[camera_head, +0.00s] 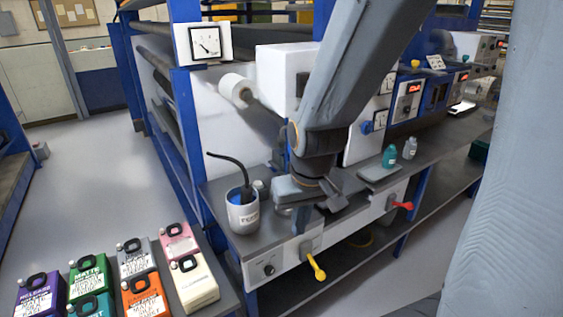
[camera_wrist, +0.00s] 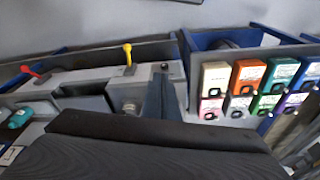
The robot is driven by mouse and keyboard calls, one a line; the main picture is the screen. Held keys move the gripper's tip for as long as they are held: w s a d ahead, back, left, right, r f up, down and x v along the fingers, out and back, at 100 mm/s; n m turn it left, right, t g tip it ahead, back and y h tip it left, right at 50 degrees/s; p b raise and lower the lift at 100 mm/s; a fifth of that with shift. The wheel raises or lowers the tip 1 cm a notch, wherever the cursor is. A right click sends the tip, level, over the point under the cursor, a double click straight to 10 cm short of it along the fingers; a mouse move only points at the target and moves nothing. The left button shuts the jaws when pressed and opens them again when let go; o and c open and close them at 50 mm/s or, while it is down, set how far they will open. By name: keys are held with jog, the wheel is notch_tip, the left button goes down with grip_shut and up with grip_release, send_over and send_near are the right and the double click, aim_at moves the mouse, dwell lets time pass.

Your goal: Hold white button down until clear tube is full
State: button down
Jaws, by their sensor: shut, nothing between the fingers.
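My gripper (camera_head: 318,194) hangs at the end of my arm over the grey bench top (camera_head: 232,243), in front of the white machine panel. It is shut with nothing held. In the wrist view a dark, blurred part of my gripper (camera_wrist: 162,98) stands in front of the bench. I cannot make out a clear tube or a white button for certain; my arm and gripper cover part of the bench. A small round pale fitting (camera_wrist: 130,105) shows beside the gripper in the wrist view.
Yellow (camera_head: 317,268) and red (camera_head: 403,205) levers stick out from the bench front. Several coloured canisters (camera_head: 141,295) stand at lower left.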

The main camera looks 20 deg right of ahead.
notch_tip(320, 180, down, 8)
jog(key=g+b, duration=0.1)
jog(key=b, duration=0.6)
jog(key=shift+f, duration=0.15)
